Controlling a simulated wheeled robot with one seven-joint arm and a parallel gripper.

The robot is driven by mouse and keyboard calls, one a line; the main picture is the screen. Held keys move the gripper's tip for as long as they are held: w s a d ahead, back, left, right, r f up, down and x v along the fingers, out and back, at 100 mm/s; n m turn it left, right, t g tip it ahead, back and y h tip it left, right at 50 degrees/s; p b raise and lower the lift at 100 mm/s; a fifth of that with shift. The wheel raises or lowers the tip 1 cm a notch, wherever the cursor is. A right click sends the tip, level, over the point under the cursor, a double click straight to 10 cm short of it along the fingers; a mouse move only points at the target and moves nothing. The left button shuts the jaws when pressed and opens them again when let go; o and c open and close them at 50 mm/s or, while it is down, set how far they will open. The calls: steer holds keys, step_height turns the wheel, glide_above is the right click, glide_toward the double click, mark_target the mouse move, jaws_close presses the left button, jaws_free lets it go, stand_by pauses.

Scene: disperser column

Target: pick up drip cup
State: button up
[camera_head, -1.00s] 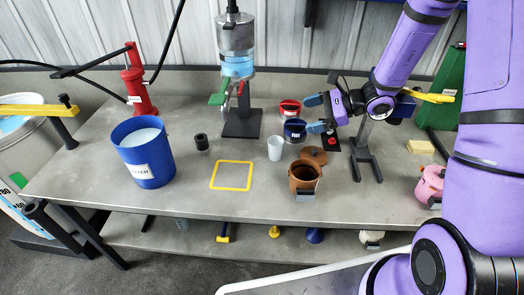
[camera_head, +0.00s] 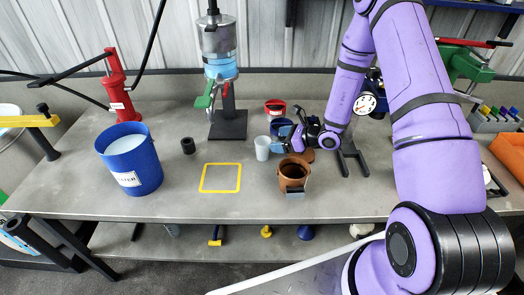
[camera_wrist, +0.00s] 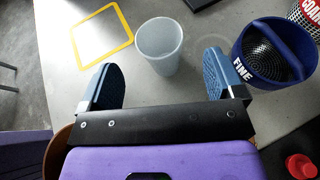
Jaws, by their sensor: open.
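The drip cup, a small translucent whitish cup (camera_head: 262,147), stands upright on the grey bench, right of the yellow square outline. In the wrist view the cup (camera_wrist: 160,44) stands beyond and roughly between my two blue fingertips. My gripper (camera_wrist: 164,80) is open and empty, with the cup apart from the fingers. In the head view my gripper (camera_head: 281,138) is just right of the cup, over the bench, partly covering the blue container behind it.
A blue container marked FINE (camera_wrist: 270,55) stands close to my right finger. A brown pot (camera_head: 293,175) sits in front of my gripper. A red container (camera_head: 275,107) is behind. The yellow square (camera_head: 220,178) encloses bare bench. A large blue bucket (camera_head: 130,160) stands left.

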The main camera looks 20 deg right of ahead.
mark_target(263, 141)
steer(key=x, duration=0.7)
steer(key=shift+a+f, duration=0.15)
steer(key=shift+f, duration=0.05)
steer(key=shift+c, duration=0.2)
steer(key=c, duration=0.9)
